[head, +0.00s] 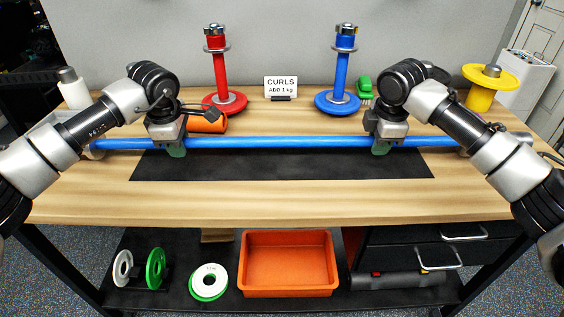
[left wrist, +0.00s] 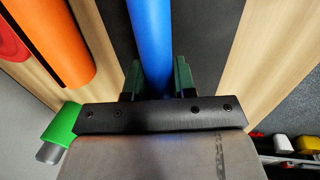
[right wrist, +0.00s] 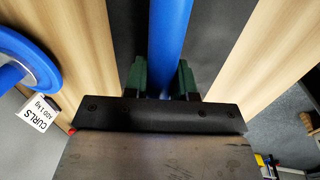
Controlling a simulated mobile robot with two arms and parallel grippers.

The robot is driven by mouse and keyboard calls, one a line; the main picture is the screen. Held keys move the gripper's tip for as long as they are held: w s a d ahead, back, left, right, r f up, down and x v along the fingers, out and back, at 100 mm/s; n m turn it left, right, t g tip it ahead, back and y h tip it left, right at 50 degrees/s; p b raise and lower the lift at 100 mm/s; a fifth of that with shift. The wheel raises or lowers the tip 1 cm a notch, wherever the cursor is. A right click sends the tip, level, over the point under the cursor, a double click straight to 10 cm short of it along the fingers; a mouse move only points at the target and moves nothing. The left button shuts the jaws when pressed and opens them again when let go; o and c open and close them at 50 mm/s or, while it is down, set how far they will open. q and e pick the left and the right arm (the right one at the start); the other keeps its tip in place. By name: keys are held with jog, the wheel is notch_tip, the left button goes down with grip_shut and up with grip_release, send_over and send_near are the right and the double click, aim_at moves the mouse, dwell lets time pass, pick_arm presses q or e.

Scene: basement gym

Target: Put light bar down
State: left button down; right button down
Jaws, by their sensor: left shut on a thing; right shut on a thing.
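The light bar is a long blue bar (head: 280,142) with grey ends, lying level across the picture over the black mat (head: 280,168) on the wooden table. My left gripper (head: 176,148) is shut on the bar left of its middle; the left wrist view shows the blue bar (left wrist: 150,45) between its green fingers. My right gripper (head: 382,147) is shut on the bar right of its middle; the right wrist view shows the bar (right wrist: 169,45) between its fingers. I cannot tell whether the bar touches the mat.
Behind the bar stand a red post (head: 220,75), a blue post (head: 341,75) and a "CURLS ADD 1 kg" sign (head: 281,87). An orange cylinder (head: 207,124) lies near my left gripper. A yellow spool (head: 483,92) stands right. An orange bin (head: 289,281) is on the lower shelf. The front tabletop is clear.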

pick_arm(q)
jog(key=shift+f+b, duration=0.65)
pick_arm(e)
jog(key=shift+f, duration=0.7)
pick_arm(q)
jog(key=c, duration=1.3)
grip_release()
jog(key=shift+f, duration=0.15)
pick_arm(e)
jog(key=c, duration=1.3)
grip_release()
jog(key=shift+f, duration=0.1)
pick_arm(q)
jog(key=o, duration=0.4)
jog(key=shift+s, duration=0.2)
pick_arm(e)
jog(key=o, duration=0.4)
jog(key=shift+s, duration=0.2)
pick_arm(q)
jog(key=shift+o, duration=1.2)
jog(key=shift+w, duration=0.1)
pick_arm(e)
jog(key=shift+w, duration=0.1)
pick_arm(q)
jog(key=o, duration=0.5)
jog(key=shift+o, duration=0.2)
jog(key=shift+r, duration=0.2)
notch_tip(320, 180, up, 12)
jog(key=s, duration=0.2)
jog(key=shift+s+f, duration=0.2)
